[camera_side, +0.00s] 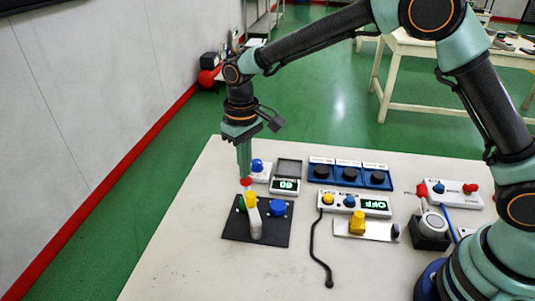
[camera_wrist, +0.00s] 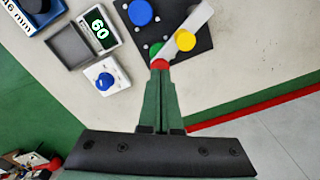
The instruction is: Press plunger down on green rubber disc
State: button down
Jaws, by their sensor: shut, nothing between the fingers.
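The green rubber disc (camera_side: 240,204) sits on a black plate (camera_side: 236,231), partly hidden behind a slanting white bar (camera_side: 254,222). In the wrist view the green disc (camera_wrist: 157,49) shows just beyond my fingertips. The white bar (camera_wrist: 195,24) crosses the plate there and ends near a red tip (camera_wrist: 160,64). The bar and red tip look like the plunger, but their join is not clear. My gripper (camera_side: 245,177) points down, shut and empty, with its fingertips at the red tip (camera_side: 246,182). I cannot tell whether they touch.
A yellow disc (camera_wrist: 185,40) and a blue disc (camera_side: 277,208) share the plate. A white box with a blue knob (camera_side: 257,168) and a scale reading 60 (camera_side: 285,186) stand behind it. Several other devices fill the right. The table's front left is clear.

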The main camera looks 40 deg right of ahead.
jog(key=shift+f, duration=1)
notch_tip(320, 180, up, 12)
jog(key=shift+f, duration=0.2)
dwell(1.3)
jog(key=s+d+r+m+t, duration=0.1)
jog(key=s+d+r+t, duration=0.1)
jog(key=s+d+r, duration=0.3)
jog(key=s+d+r+m+t, duration=0.1)
jog(key=s+d+r, duration=0.15)
jog(key=d, duration=0.35)
jog(key=s+d+f+m+t, duration=0.1)
jog(key=s+d+f+t, duration=0.1)
jog(key=s+d, duration=0.5)
jog(key=s, duration=0.2)
jog(key=shift+s+d+f+t, duration=0.15)
jog(key=shift+s+f+t, duration=0.15)
jog(key=shift+s+f, duration=0.1)
